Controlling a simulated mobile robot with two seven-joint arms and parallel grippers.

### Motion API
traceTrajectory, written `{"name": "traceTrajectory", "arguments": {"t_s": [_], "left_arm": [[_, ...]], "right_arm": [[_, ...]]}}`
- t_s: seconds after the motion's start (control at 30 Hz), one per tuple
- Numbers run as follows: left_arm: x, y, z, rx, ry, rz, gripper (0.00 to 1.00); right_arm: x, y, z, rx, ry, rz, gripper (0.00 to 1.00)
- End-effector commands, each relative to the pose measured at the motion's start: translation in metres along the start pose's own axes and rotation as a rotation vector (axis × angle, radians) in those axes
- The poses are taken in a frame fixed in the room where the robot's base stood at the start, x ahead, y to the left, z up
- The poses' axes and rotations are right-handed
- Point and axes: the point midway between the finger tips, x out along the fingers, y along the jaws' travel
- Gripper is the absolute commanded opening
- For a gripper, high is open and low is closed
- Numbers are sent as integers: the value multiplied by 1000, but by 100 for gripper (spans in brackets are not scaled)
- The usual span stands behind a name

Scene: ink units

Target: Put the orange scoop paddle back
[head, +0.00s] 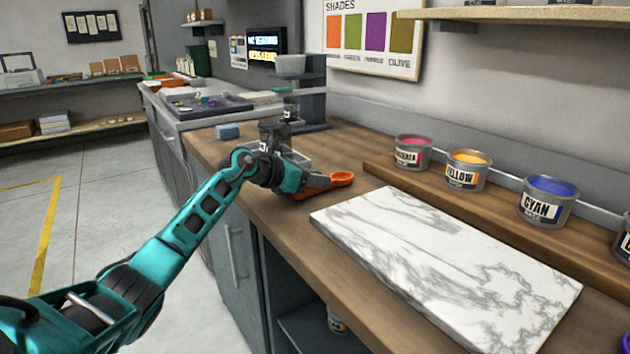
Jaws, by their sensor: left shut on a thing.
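The orange scoop paddle (342,178) is over the wooden counter, just left of the marble slab's far corner. My left gripper (318,183) is shut on it, and the paddle's rounded end points right. Gripper parts hide some of its handle. I cannot tell whether the paddle touches the counter. My right gripper is not in view.
A white marble slab (447,265) lies on the counter (370,192). Open cans of magenta (412,157), yellow (467,177) and cyan (547,208) stand on a raised ledge. Behind my gripper are a grey stand (313,95) and a blue block (227,132).

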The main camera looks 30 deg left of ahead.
Motion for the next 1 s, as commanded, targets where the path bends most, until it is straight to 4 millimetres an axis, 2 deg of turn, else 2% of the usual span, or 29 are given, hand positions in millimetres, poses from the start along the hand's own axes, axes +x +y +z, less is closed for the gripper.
{"name": "traceTrajectory", "arguments": {"t_s": [0.27, 0.3, 0.6, 0.87, 1.0], "left_arm": [[0, 0, -1, 1, 0, 1, 0], [0, 0, -1, 1, 1, 1, 29], [0, 0, 0, 1, 1, 1, 56], [-1, 0, 2, 1, 0, 1, 56], [-13, 2, 1, 2, 1, 4, 56]], "right_arm": [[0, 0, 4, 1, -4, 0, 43], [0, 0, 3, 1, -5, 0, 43], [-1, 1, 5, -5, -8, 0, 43], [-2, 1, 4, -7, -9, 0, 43], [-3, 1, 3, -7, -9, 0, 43]]}}
